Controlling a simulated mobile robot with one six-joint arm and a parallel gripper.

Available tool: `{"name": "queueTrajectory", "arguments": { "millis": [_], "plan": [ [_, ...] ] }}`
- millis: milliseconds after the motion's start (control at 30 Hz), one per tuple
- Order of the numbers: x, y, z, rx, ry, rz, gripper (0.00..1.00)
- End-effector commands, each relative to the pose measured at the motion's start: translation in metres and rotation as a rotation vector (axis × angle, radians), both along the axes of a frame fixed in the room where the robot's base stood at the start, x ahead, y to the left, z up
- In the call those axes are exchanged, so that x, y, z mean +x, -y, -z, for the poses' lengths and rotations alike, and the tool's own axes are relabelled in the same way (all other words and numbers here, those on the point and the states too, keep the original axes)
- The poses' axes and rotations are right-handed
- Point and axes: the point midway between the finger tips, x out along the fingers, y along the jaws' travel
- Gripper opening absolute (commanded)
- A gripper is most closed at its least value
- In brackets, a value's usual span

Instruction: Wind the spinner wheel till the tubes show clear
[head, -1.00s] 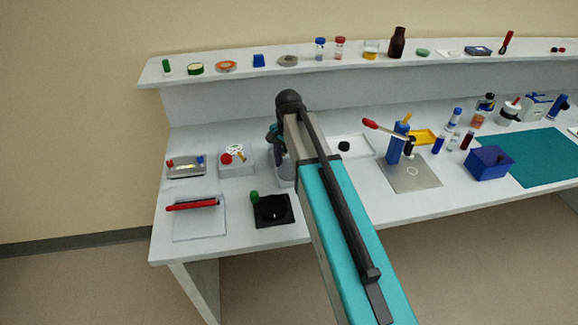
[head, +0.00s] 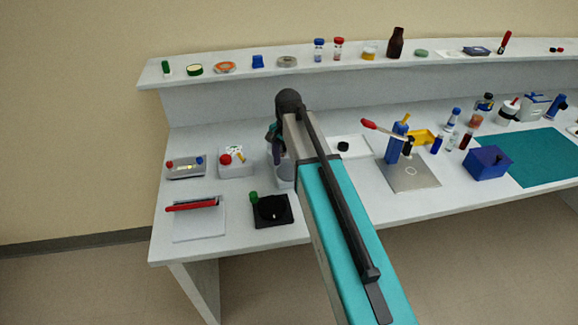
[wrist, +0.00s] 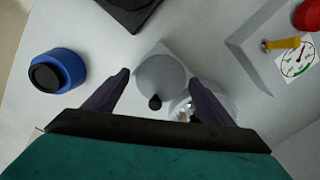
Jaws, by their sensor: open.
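The spinner wheel (wrist: 160,72) is a light grey round disc with a small dark knob (wrist: 155,102) near its rim, seen in the wrist view. Part of a round opening with small pale and dark pieces (wrist: 184,113), perhaps the tubes, shows beside it, partly behind my right finger; I cannot tell whether they are clear. My gripper (wrist: 160,77) is open, with one finger on each side of the wheel in the picture. Contact cannot be made out. In the head view my gripper (head: 277,147) is above the grey spinner body (head: 285,176), which my arm partly hides.
A box with a gauge and red button (head: 237,163) stands left of the spinner. A black plate with a green knob (head: 271,211) lies in front. A blue jar with a black top (wrist: 57,72) stands left in the wrist view. A shelf (head: 215,75) runs behind.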

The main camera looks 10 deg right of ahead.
Motion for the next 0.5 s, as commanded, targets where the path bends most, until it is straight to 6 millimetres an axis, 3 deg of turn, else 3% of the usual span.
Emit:
{"name": "queueTrajectory", "arguments": {
  "millis": [500],
  "plan": [
    [0.002, 0.000, -0.046, 0.001, 0.007, 0.001, 0.85]
  ]
}}
